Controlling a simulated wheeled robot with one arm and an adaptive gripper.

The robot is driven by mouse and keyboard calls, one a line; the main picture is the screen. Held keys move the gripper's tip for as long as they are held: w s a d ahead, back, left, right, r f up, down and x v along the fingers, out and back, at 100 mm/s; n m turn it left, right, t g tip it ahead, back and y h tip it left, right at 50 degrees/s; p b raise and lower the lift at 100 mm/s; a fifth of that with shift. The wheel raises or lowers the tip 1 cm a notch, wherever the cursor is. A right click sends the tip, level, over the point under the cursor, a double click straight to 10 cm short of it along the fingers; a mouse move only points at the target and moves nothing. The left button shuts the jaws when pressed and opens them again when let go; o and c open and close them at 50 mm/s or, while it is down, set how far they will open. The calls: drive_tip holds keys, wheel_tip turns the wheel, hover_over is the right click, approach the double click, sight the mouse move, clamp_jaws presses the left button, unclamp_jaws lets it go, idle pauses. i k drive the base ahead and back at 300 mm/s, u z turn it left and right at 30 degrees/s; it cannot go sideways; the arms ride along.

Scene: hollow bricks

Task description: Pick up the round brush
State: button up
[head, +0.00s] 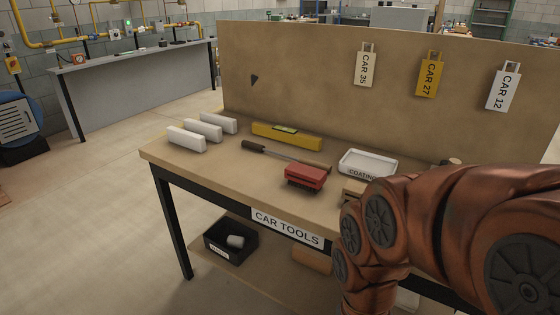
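No plainly round brush shows in the head view. A red block-shaped brush (305,177) with dark bristles lies bristles down near the front edge of the table (222,172). A small dark-and-wooden object (450,161) shows partly behind my arm at the table's right; I cannot tell what it is. My copper-coloured arm fills the lower right and hides the table's right part. My gripper is not visible, so its state and what it holds do not show.
Several white bars (203,130), a yellow level (287,136), a long-handled tool (285,155) and a white tray (368,164) lie on the table. A board (310,80) with hanging tags stands behind. A black bin (230,241) sits below. Floor at left is clear.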

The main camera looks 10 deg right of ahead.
sight(253, 146)
drive_tip(key=z, duration=0.05)
drive_tip(key=k, duration=1.2)
drive_tip(key=u, duration=0.75)
drive_tip(key=i, duration=1.05)
drive_tip(key=u, duration=0.35)
drive_tip(key=i, duration=1.05)
drive_tip(key=z, duration=1.25)
drive_tip(key=i, duration=0.6)
drive_tip(key=z, duration=0.5)
